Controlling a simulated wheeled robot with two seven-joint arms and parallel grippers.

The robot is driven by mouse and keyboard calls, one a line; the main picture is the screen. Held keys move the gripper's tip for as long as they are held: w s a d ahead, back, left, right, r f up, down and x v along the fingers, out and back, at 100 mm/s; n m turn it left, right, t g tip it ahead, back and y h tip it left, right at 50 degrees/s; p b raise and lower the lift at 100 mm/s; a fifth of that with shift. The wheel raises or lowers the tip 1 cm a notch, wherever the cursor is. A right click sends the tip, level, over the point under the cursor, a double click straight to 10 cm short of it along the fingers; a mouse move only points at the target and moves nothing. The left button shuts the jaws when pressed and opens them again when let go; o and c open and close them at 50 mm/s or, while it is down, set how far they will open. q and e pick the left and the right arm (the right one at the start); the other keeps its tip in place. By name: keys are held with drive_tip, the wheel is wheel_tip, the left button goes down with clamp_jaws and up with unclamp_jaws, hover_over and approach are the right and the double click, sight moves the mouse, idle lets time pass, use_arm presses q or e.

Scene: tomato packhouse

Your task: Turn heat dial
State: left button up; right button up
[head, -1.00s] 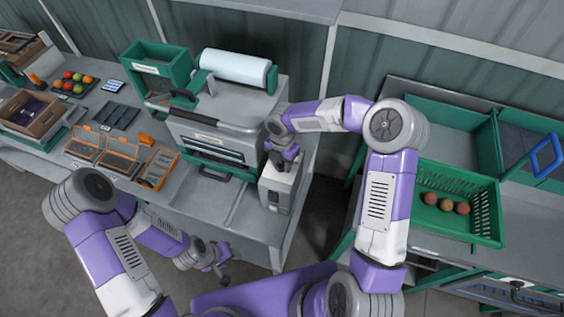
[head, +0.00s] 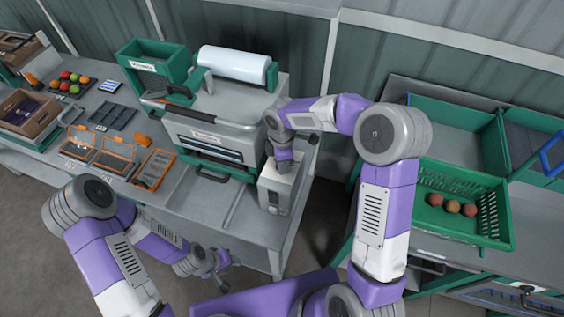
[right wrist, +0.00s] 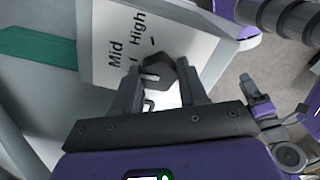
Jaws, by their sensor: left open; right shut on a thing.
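The heat dial (right wrist: 158,72) is a dark knob with a white pointer mark, on a pale panel printed "Mid" and "High". The pointer mark lies on the knob's left side, nearer the "Mid" tick than the "High" tick. My right gripper (right wrist: 160,92) is closed around the knob, one finger on each side. In the head view, my right gripper (head: 284,166) is above the grey control box (head: 272,196) at the machine's right end, and the dial is hidden there. My left gripper (head: 219,279) is open and empty, low in front of the bench.
The wrapping machine (head: 212,131) with a white film roll (head: 234,65) stands left of the control box. Orange-framed trays (head: 153,170) lie further left. A green crate (head: 480,236) with reddish tomatoes is on the right bench. Floor shows between the benches.

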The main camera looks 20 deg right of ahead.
drive_tip(key=shift+m, duration=0.6)
drive_tip(key=o, duration=1)
drive_tip(key=shift+o, duration=0.2)
wheel_tip(320, 180, up, 8)
drive_tip(key=shift+f, duration=0.15)
